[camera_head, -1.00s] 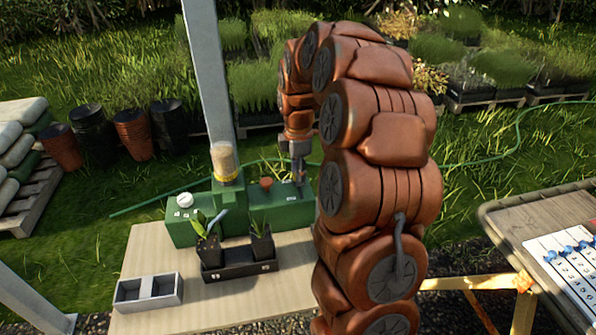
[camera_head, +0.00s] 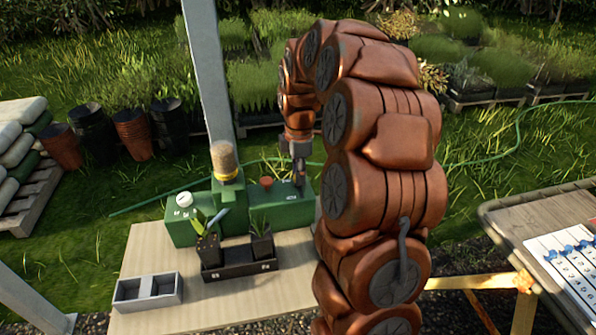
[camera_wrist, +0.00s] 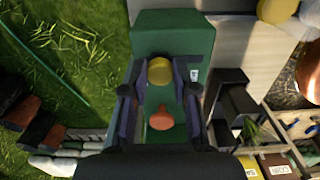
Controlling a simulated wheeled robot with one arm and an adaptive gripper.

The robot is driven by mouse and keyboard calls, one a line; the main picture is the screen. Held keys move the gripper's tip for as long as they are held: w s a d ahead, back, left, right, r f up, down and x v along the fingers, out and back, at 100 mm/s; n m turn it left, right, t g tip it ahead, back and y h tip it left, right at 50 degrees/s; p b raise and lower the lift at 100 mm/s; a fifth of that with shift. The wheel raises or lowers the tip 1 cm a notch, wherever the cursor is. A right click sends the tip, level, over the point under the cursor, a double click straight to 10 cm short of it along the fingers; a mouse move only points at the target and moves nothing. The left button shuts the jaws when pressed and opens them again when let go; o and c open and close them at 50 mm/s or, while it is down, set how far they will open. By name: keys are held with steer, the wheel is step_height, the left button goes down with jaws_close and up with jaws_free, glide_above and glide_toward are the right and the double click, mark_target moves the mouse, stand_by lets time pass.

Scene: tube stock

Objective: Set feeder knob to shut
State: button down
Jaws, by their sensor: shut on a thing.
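The green feeder (camera_head: 212,232) stands on the back of the bench, with a white cap (camera_head: 184,199) at its left and a reddish cup-like part (camera_head: 266,182) on top. My gripper (camera_head: 299,184) points down onto the feeder's right end. In the wrist view, my gripper (camera_wrist: 159,76) is shut on a yellow round knob (camera_wrist: 159,70) on the green top. The orange-red part (camera_wrist: 162,118) lies nearer the palm, between the fingers and apart from them. A small white label (camera_wrist: 195,75) shows beside the knob; its text is unreadable. The knob is hidden in the head view.
A jar of grain-coloured stuff (camera_head: 224,160) rises from the feeder's middle. A black tray (camera_head: 240,268) with potted plants stands in front. A grey two-part box (camera_head: 148,292) sits front left. The bench (camera_head: 240,300) is bare at the front. A metal post stands behind.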

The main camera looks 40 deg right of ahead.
steer(key=shift+s+a+b, duration=0.2)
steer(key=shift+s+a, duration=0.05)
steer(key=shift+s, duration=0.4)
steer(key=shift+s+a+b, duration=0.2)
steer(key=shift+s+a, duration=0.1)
steer(key=shift+s, duration=0.3)
steer(key=shift+s+a+b, duration=0.2)
steer(key=shift+s+a, duration=0.05)
steer(key=shift+s, duration=0.4)
steer(key=c, duration=0.9)
jaws_free()
steer(key=shift+w+r, duration=0.1)
steer(key=shift+r, duration=0.35)
step_height(320, 180, up, 11)
steer(key=shift+r, duration=0.1)
